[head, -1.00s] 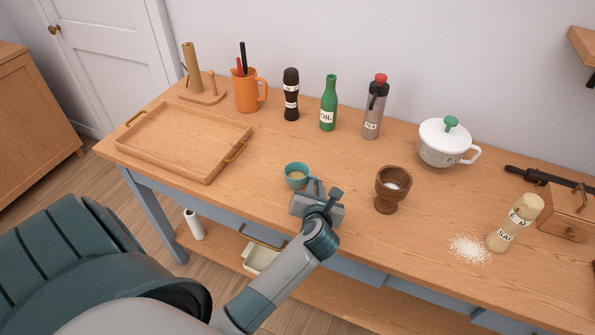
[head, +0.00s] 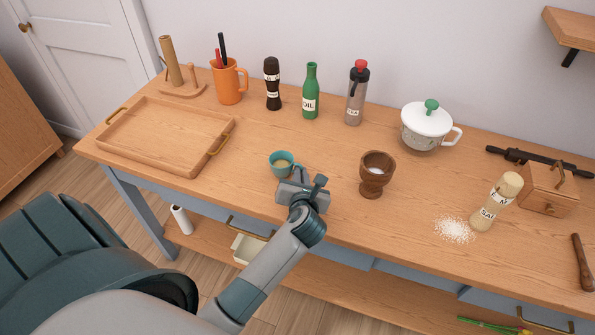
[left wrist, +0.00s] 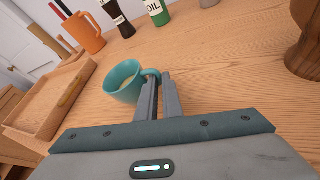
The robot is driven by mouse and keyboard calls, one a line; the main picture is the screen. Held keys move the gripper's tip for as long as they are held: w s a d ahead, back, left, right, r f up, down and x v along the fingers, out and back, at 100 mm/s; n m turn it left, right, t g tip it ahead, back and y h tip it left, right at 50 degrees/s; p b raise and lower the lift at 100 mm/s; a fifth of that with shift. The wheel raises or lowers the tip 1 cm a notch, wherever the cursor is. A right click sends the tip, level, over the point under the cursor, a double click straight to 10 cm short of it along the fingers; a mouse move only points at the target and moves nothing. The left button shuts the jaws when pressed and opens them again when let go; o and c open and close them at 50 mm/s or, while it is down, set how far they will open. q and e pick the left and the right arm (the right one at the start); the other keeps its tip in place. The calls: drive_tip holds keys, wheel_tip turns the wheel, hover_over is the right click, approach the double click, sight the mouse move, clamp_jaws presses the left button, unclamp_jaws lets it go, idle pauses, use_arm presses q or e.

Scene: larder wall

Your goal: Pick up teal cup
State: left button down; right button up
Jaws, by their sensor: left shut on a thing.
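The teal cup (head: 281,168) stands near the front edge of the wooden counter, with something beige showing inside it. It also shows in the left wrist view (left wrist: 122,84), just beyond and left of the fingers. My left gripper (head: 299,182) is at the cup's right front side. In the left wrist view the fingers (left wrist: 160,88) are shut on the cup's handle, which is partly hidden between them. I cannot see a clear gap under the cup. My right gripper is not in view.
A wooden tray (head: 109,153) lies left. An orange jug (head: 229,86), a dark mill (head: 272,88), a green oil bottle (head: 311,97) and a grey bottle (head: 354,103) stand behind. A wooden goblet (head: 373,183) stands close right; spilled white grains (head: 455,230) lie farther right.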

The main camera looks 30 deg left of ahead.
use_arm(q)
drive_tip(key=shift+r+p, duration=0.7)
drive_tip(key=shift+r, duration=0.15)
drive_tip(key=r+p, duration=0.3)
drive_tip(key=shift+w+d, duration=0.1)
drive_tip(key=shift+d, duration=0.1)
drive_tip(key=w+d+r+p, duration=0.3)
drive_tip(key=d+r, duration=0.3)
drive_tip(key=d, duration=0.4)
drive_tip(key=shift+w+d, duration=0.2)
drive_tip(key=shift+w, duration=0.45)
drive_tip(key=s+d+r+m+t+h+b, duration=0.1)
drive_tip(key=s+d+b, duration=0.2)
drive_tip(key=s+b, duration=0.9)
drive_tip(key=shift+d+r+m+h+b, duration=0.2)
drive_tip(key=shift+d+m+h+b, duration=0.1)
drive_tip(key=shift+b, duration=0.2)
